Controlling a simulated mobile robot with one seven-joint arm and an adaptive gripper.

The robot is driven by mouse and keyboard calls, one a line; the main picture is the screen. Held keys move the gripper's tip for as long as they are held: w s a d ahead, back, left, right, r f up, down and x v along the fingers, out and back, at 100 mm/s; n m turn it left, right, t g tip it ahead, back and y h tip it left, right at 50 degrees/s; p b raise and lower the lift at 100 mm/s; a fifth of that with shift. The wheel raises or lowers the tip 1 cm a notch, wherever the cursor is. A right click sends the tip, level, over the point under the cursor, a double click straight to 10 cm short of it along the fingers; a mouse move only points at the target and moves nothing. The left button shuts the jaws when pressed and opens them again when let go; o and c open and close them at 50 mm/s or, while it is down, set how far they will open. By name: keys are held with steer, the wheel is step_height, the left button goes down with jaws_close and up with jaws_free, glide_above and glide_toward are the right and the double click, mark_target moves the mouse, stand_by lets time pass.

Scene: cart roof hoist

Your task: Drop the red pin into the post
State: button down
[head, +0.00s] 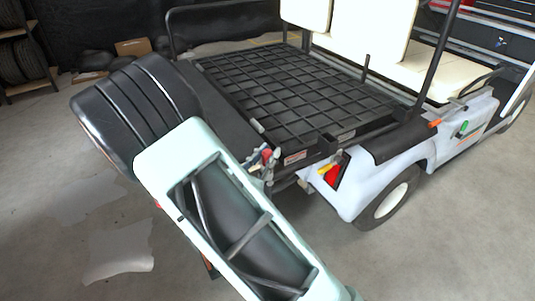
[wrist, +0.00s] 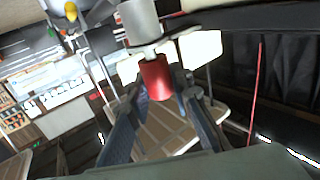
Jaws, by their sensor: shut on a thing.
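The red pin (wrist: 157,78) is a short red cylinder in the middle of the wrist view. My gripper (wrist: 160,88) is shut on it, with one dark finger on each side. A grey cylinder (wrist: 141,20) with a thin flat flange stands in line with the pin's upper end in that view. I cannot tell whether this is the post or part of the pin. In the head view a small red piece (head: 267,155) shows beyond my pale arm, beside the cart bed's near corner. My arm hides much around it, and no post opening is clearly visible.
The cart (head: 350,190) has a black grid bed (head: 290,85), cream seats (head: 455,72) and a dark upright (head: 437,50) at right. Shelves with tyres (head: 24,60) stand back left. Grey floor (head: 430,255) is open at right.

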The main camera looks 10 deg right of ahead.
steer(key=shift+f, duration=0.35)
steer(key=c, duration=1.7)
jaws_free()
steer(key=shift+o, duration=0.2)
steer(key=v, duration=1.2)
steer(key=shift+r, duration=0.1)
